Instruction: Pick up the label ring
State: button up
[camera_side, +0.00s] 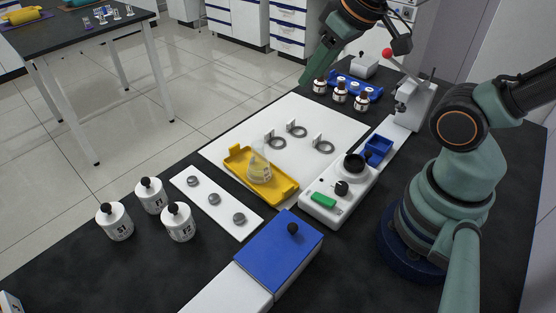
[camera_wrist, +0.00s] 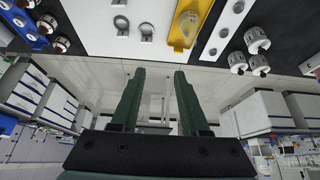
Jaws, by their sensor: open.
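Three grey label rings with white upright tags lie on the white mat (camera_side: 240,138): a left one (camera_side: 276,143), a back one (camera_side: 298,131) and a right one (camera_side: 323,146). In the wrist view a ring (camera_wrist: 121,23) and another ring (camera_wrist: 146,32) show near the top edge, beyond the fingertips. My gripper (camera_side: 306,80) is raised behind the mat, above and apart from the rings. In the wrist view my gripper (camera_wrist: 160,72) has its two green fingers wide apart with nothing between them.
A yellow tray (camera_side: 281,193) holding a flask (camera_side: 259,169) stands in front of the rings. A white device (camera_side: 325,208) stands to the right. Brown bottles (camera_side: 340,94) stand behind, near a blue rack (camera_side: 374,88). White bottles (camera_side: 180,224) and a blue lid (camera_side: 279,247) are in front.

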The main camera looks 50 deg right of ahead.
jog(key=m+g, duration=0.6)
jog(key=m, duration=1.1)
send_over(291, 120)
notch_tip(291, 120, down, 12)
notch_tip(291, 120, down, 11)
jog(key=shift+a+f, duration=0.1)
jog(key=shift+f, duration=0.05)
grip_shut()
